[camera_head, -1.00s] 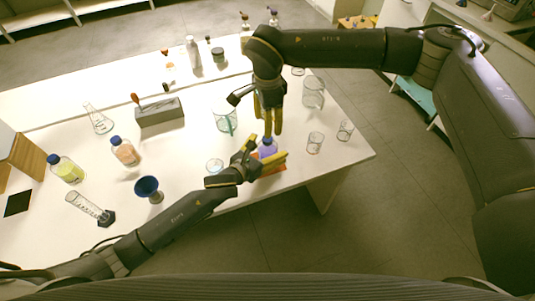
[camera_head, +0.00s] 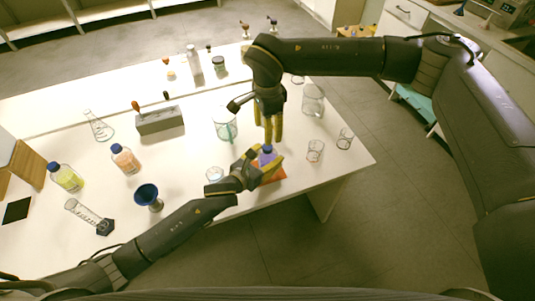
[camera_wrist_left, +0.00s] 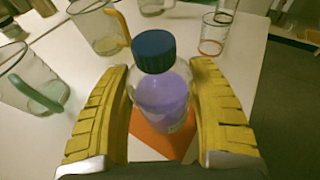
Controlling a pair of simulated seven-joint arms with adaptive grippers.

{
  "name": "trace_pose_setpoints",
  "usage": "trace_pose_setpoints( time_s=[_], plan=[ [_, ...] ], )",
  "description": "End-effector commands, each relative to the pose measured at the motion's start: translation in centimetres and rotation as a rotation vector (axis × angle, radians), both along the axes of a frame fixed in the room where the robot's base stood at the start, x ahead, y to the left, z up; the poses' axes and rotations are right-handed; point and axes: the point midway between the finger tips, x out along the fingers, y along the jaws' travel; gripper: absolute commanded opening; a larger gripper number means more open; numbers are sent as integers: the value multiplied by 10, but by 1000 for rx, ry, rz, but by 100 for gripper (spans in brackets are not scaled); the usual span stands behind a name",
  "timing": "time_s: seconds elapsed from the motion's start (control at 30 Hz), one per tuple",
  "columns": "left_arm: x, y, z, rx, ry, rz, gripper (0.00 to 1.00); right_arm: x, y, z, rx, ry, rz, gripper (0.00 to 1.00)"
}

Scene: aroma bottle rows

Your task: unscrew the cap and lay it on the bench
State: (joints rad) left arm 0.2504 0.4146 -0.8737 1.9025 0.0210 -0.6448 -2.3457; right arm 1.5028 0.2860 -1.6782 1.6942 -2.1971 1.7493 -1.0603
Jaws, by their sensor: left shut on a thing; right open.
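A clear bottle with purple contents (camera_wrist_left: 163,100) and a dark blue screw cap (camera_wrist_left: 153,48) stands upright on an orange mat (camera_wrist_left: 152,142). The cap sits on the bottle's neck. In the head view the bottle (camera_head: 267,158) is near the bench's front right edge, partly covered by my left gripper. My left gripper (camera_head: 264,161) is shut on the bottle's body, with one yellow finger on each side, below the cap. My right gripper (camera_head: 273,141) points down, open and empty, just above the cap; a gap between them is hard to judge.
A beaker with a teal handle (camera_head: 225,125) stands left of the bottle, and a small glass dish (camera_head: 214,174) is close to my left wrist. Another beaker (camera_head: 313,99) and small glasses (camera_head: 315,150) stand to the right. The white bench (camera_head: 190,205) has bare patches at front left.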

Motion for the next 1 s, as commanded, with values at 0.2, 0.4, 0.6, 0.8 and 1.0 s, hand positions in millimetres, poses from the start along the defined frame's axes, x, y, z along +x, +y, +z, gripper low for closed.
trace_pose_setpoints(
  time_s=[0.2, 0.4, 0.6, 0.8, 1.0],
  plan=[
    [0, 0, 0, 0, 1, 0, 0, 3, -4, 5, -22, -14, -121, 50],
    [0, 0, 0, 0, 1, 0, 0, 3, -5, 6, -21, -20, -417, 50],
    [0, 0, 0, 0, 1, 0, 0, 3, -5, 5, -19, -24, -728, 50],
    [0, 0, -1, 0, 1, 0, 0, 3, -5, 5, -13, -28, -1038, 50],
    [0, 0, -1, 0, 1, 0, 0, 2, -5, 4, -10, -30, -1351, 50]
  ],
)
